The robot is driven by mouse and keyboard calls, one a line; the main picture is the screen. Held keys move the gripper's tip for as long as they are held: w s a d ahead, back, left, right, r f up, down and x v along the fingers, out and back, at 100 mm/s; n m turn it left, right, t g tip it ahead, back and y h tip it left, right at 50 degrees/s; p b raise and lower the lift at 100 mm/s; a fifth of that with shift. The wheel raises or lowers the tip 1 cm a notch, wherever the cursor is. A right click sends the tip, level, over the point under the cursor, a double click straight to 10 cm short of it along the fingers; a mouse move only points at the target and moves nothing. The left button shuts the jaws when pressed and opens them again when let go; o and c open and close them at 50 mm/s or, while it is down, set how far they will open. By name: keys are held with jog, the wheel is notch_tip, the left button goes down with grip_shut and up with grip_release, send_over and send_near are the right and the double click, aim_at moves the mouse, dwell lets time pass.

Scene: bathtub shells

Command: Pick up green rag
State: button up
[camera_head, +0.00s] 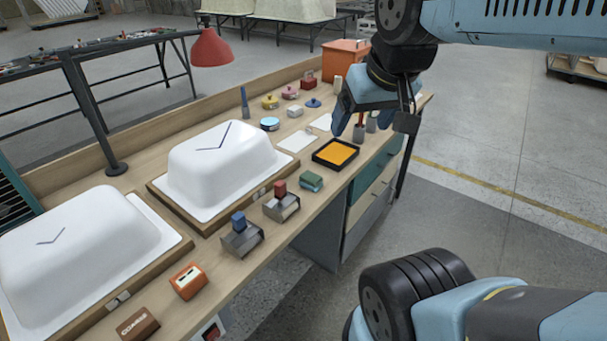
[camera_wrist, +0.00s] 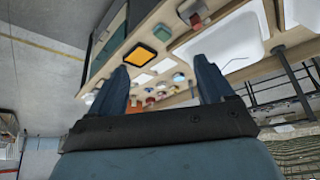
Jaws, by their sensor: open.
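The green rag (camera_head: 311,181) looks like a small folded block and lies flat near the front edge of the workbench. It is between the black tray with the orange pad (camera_head: 336,153) and a metal box with a red block (camera_head: 281,200). My gripper (camera_head: 374,118) is above the bench's far right part, up and to the right of the rag and apart from it. In the wrist view my gripper (camera_wrist: 166,84) shows two dark blue fingers spread wide with nothing held between them.
Two white tub shells (camera_head: 222,165) (camera_head: 85,255) on wooden boards fill much of the bench. A metal box with a blue block (camera_head: 241,236) and an orange box (camera_head: 188,281) stand along the front. A red lamp (camera_head: 211,48) hangs behind. Cups stand below my gripper.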

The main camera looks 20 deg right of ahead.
jog(key=w+f+n+g, duration=0.2)
jog(key=w, duration=0.6)
jog(key=n+g, duration=0.4)
jog(key=n, duration=0.1)
send_over(313, 178)
notch_tip(313, 178, down, 19)
jog(key=f, duration=0.8)
jog(key=shift+d, duration=0.25)
jog(key=shift+a+f, duration=0.2)
jog(key=shift+f, duration=2.45)
